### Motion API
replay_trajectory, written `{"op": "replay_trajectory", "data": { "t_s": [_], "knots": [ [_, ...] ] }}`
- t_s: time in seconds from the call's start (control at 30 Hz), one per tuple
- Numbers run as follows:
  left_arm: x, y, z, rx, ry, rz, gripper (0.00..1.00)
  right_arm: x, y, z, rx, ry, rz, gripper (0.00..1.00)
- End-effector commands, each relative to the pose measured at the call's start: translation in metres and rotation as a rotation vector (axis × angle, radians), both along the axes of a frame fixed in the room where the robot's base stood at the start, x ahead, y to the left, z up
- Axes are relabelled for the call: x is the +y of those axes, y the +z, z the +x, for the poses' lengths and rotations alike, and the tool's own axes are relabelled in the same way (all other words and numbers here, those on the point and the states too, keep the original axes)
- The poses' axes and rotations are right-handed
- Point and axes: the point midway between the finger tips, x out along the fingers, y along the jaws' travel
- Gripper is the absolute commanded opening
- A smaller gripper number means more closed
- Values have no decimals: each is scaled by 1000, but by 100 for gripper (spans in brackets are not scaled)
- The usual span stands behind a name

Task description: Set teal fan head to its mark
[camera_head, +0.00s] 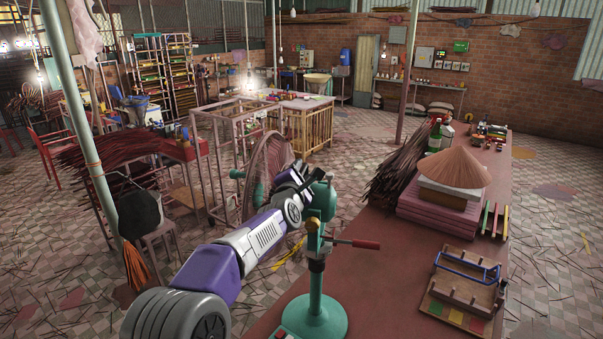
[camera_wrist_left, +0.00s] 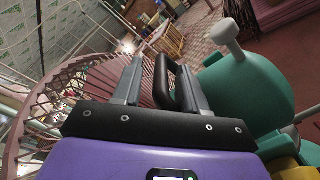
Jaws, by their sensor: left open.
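The teal fan head (camera_head: 322,200) sits on its post above a round teal base (camera_head: 315,318). Its large round wire cage (camera_head: 268,160) faces left. In the left wrist view the rounded teal housing (camera_wrist_left: 243,95) is close on the right, with a pale knob on top. My left gripper (camera_head: 305,178) is at the back of the cage, beside the housing. In the left wrist view my left gripper (camera_wrist_left: 160,75) is open. A dark bar (camera_wrist_left: 162,85) shows between its fingers; I cannot tell what it belongs to. I cannot make out the mark. My right gripper is not in view.
A red-handled lever (camera_head: 365,244) sticks out right from the fan post. On the red table (camera_head: 375,285) stand a wooden rack (camera_head: 465,285), stacked pink blocks under a conical hat (camera_head: 453,167), and incense bundles (camera_head: 398,170). Bare tabletop lies between post and rack.

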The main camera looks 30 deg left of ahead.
Motion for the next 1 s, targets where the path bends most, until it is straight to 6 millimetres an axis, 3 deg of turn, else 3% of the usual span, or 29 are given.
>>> {"op": "replay_trajectory", "data": {
  "t_s": [0.3, 0.6, 1.0],
  "knots": [
    [1, 0, 2, 1, -1, 1, 42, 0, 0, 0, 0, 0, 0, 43],
    [1, 0, 2, 1, -1, 1, 0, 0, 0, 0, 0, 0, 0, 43],
    [3, -3, 2, -6, 1, -18, 0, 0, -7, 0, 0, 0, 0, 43]
  ]
}}
